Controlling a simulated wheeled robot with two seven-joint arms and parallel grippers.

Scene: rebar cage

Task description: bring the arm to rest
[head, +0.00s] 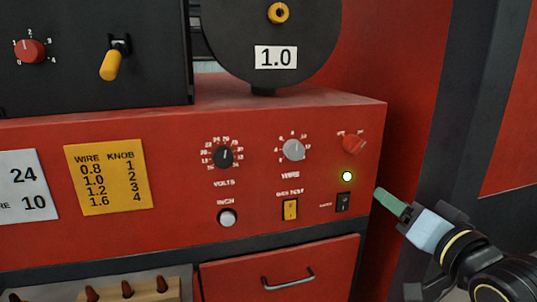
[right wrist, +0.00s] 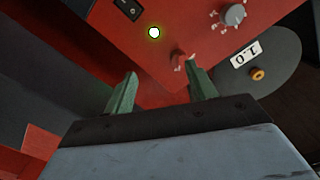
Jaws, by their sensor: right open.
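My right gripper (head: 382,199) is at the right of the head view, just off the right edge of the red machine panel (head: 265,205). Its green fingers also show in the right wrist view (right wrist: 162,95), spread apart with nothing between them. Near it on the panel are a lit green lamp (head: 347,176), a black rocker switch (head: 343,202) and a red rotary knob (head: 353,143). The fingers look apart from these. My left gripper is in neither view.
The panel also has a black volts knob (head: 223,156), a grey wire knob (head: 294,150) and an inch button (head: 228,217). A drawer handle (head: 290,281) sticks out below. A wire spool (head: 270,40) stands on top. A dark post (head: 450,130) rises behind my right arm.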

